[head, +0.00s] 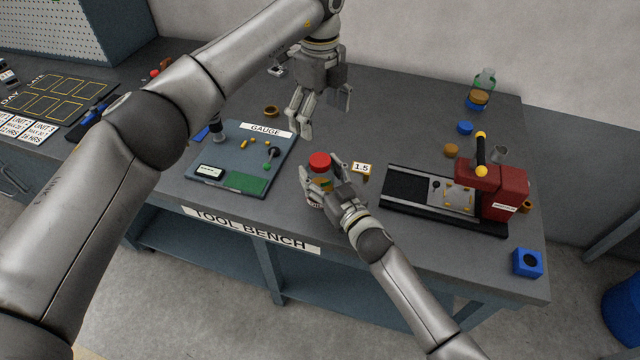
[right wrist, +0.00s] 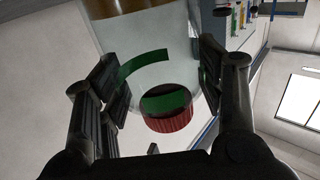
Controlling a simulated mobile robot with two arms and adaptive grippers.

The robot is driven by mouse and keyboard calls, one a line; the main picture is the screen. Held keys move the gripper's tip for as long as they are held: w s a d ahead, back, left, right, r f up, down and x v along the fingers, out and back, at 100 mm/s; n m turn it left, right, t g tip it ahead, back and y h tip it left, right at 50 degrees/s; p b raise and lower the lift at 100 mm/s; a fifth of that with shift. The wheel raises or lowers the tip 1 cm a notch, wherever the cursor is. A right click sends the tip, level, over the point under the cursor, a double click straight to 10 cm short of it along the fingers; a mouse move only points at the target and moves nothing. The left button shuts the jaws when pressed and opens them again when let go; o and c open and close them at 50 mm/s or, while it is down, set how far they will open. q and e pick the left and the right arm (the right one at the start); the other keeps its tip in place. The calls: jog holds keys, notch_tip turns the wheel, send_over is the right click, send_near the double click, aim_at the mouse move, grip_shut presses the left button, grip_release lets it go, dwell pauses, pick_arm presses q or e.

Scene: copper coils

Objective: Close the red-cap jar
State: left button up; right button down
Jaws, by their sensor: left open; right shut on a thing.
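The jar (head: 325,184) stands near the front edge of the bench, with its red cap (head: 319,159) at the top. My right gripper (head: 321,173) is shut on the jar's body from the front, with a finger on each side. In the right wrist view the clear jar (right wrist: 158,65) shows a green band and a brown part, and the red cap (right wrist: 168,121) is at its lower end in the picture. I cannot tell how tightly the cap sits. My left gripper (head: 320,118) is open and empty, above and behind the jar, apart from the cap.
A gauge board (head: 225,170) lies left of the jar. A "1.5" tag (head: 362,168) is just right of it. A red machine on a black base (head: 405,188) stands further right. A glass bottle (head: 485,80) and loose rings are at the back right.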

pick_arm(q)
jog(key=shift+r, duration=2.4)
pick_arm(e)
jog(key=shift+c, duration=1.5)
grip_release()
jog(key=v, duration=1.2)
